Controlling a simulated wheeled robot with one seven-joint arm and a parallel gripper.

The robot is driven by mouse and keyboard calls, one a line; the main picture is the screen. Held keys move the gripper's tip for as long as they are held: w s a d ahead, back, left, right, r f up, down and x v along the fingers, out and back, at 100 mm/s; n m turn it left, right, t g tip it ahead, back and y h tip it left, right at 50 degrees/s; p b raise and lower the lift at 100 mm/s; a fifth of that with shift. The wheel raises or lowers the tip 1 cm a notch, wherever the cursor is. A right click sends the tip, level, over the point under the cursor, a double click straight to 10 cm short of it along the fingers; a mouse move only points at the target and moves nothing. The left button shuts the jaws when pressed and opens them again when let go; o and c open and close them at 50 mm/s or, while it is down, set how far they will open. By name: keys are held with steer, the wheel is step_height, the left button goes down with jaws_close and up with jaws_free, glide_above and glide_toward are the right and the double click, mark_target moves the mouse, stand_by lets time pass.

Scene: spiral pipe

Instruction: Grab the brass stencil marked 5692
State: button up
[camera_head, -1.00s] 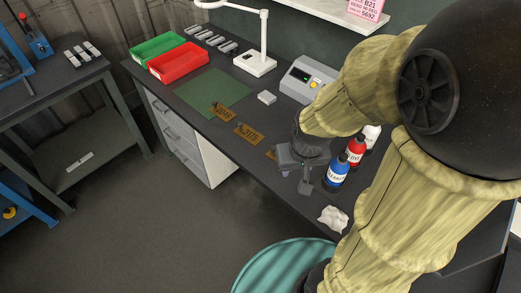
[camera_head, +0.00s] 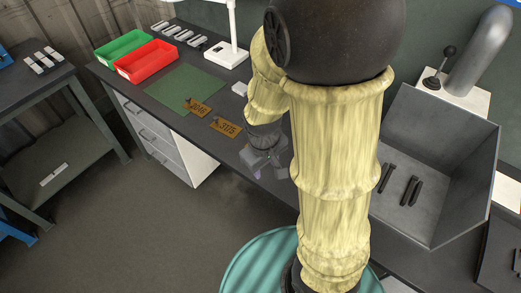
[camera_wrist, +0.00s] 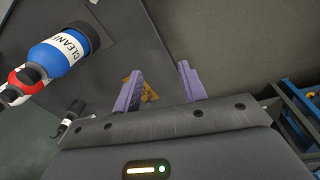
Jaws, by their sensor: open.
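Two brass stencils lie on the dark bench in the head view. The left one (camera_head: 197,106) has digits too small to read surely, and the nearer one (camera_head: 227,126) seems to read 3175. In the wrist view a brass stencil (camera_wrist: 148,91) shows partly behind the left purple finger; its marking cannot be read. No 5692 marking is legible on any stencil. My gripper (camera_head: 264,164) is over the bench's front edge, right of the 3175 stencil. Its two fingers (camera_wrist: 159,74) are apart, with no object held between them.
Green (camera_head: 124,45) and red (camera_head: 147,62) bins, a lamp (camera_head: 226,54) and a green mat (camera_head: 172,88) are on the bench. A grey open-fronted box (camera_head: 430,150) stands right.

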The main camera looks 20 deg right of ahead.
steer(key=w+f+n+h+b, duration=0.1)
steer(key=f+n+h, duration=0.1)
steer(key=f+n, duration=0.1)
steer(key=w+f+n+h+b, duration=0.2)
steer(key=f+n, duration=0.2)
steer(key=w+a+f+n+h+b, duration=0.1)
steer(key=f+n+b, duration=0.1)
steer(key=f+n, duration=0.2)
steer(key=shift+w+h, duration=0.3)
steer(key=shift+h, duration=0.1)
steer(key=w+a+r+n+t+h+b, duration=0.3)
steer(key=w+a+n+t, duration=0.3)
steer(key=a+n, duration=0.3)
steer(key=shift+r+n+t+h+b, duration=0.4)
steer(key=shift+r+n+t+b, duration=0.1)
steer(key=shift+r+n+t, duration=0.35)
steer(key=shift+w, duration=0.15)
steer(key=x, duration=1.2)
steer(key=shift+f+b, duration=0.15)
steer(key=shift+b, duration=0.25)
